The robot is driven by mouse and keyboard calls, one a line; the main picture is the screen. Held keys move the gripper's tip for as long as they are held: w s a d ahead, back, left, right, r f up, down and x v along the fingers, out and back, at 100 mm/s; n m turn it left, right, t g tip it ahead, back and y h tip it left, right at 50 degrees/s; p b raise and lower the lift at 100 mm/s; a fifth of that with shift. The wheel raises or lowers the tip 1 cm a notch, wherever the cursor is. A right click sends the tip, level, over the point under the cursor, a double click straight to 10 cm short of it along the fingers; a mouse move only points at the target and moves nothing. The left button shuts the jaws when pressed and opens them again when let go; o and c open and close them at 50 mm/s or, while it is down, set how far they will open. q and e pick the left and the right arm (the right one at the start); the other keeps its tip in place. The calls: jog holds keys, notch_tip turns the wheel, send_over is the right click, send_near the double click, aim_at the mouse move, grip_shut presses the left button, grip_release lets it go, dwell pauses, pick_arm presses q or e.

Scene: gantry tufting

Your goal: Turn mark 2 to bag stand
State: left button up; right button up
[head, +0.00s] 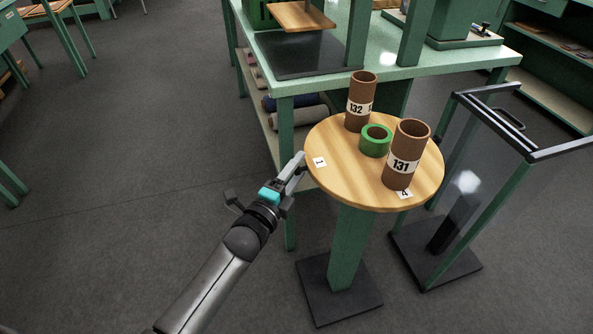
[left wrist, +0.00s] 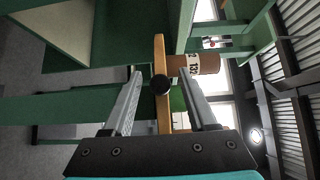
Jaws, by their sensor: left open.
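A round wooden turntable (head: 335,150) sits on a green post. White mark 1 (head: 319,162) faces my left gripper and mark 4 (head: 404,194) is at the front right edge; mark 2 is not visible. The bag stand (head: 500,215), a green and black frame with what looks like a clear bag, is at the right. My left gripper (head: 300,160) is open at the turntable's left edge, near mark 1. In the left wrist view, a black knob (left wrist: 160,84) on the disc's edge (left wrist: 160,50) shows between the open fingers (left wrist: 161,76). My right gripper is not in view.
On the turntable stand brown tube 132 (head: 360,90), brown tube 131 (head: 407,150) and a green ring (head: 375,141). A green table (head: 440,70) with a shelf of rolls (head: 300,116) is close behind.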

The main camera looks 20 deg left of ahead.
pick_arm(q)
grip_shut()
dwell(0.5)
dwell(1.0)
